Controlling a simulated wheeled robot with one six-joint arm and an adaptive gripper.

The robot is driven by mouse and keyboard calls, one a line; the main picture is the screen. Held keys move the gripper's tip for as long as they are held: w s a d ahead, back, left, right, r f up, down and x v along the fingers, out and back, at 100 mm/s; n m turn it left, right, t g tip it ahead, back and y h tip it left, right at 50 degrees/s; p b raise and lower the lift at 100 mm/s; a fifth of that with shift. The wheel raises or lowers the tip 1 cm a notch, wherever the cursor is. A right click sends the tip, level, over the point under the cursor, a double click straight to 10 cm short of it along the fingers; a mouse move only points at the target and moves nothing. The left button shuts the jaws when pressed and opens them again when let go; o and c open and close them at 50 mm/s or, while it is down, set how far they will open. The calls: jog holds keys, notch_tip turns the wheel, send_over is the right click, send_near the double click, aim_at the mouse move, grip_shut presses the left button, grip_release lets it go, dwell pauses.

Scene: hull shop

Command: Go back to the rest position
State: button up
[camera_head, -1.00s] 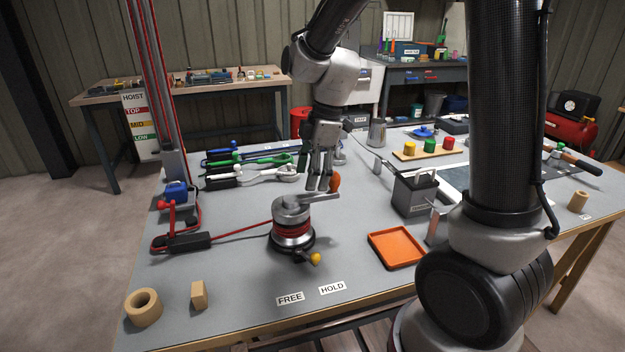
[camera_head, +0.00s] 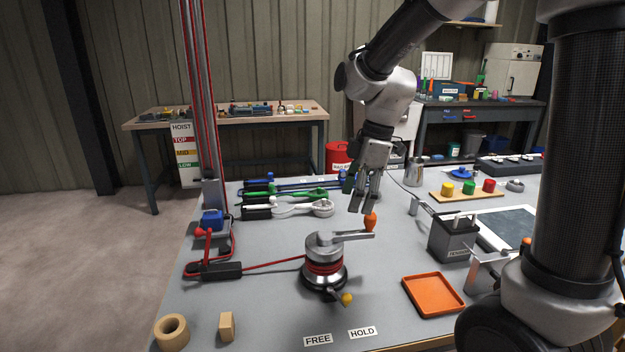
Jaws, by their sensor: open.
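My gripper (camera_head: 362,208) is open and empty, pointing down above the grey bench. Its fingertips are just above and left of the orange knob (camera_head: 370,221) on the winch handle; a clear touch cannot be made out. The silver winch (camera_head: 325,262) stands on the bench with red line wound on its drum. Its handle (camera_head: 350,236) points right. A small lever with a yellow knob (camera_head: 346,299) sticks out at the winch's front, near the FREE (camera_head: 317,340) and HOLD (camera_head: 362,332) labels.
An orange tray (camera_head: 433,294) and a dark tool holder (camera_head: 453,238) stand right of the winch. Coloured-handled tools (camera_head: 290,195) lie behind it. A red line runs left to a clutch block (camera_head: 213,270). A tan ring (camera_head: 172,332) and wooden block (camera_head: 227,326) lie front left.

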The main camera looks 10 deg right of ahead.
jog(key=s+d+r+m+t+h, duration=0.1)
jog(key=s+d+r+m+t, duration=0.1)
jog(key=s+d+r+m, duration=0.2)
jog(key=s+d+r+m+t+h, duration=0.1)
jog(key=s+d+r+m, duration=0.3)
jog(key=s+d+m, duration=0.7)
jog(key=s+m+t, duration=0.1)
jog(key=s, duration=0.3)
jog(key=shift+d+m, duration=0.15)
jog(key=shift+m, duration=0.25)
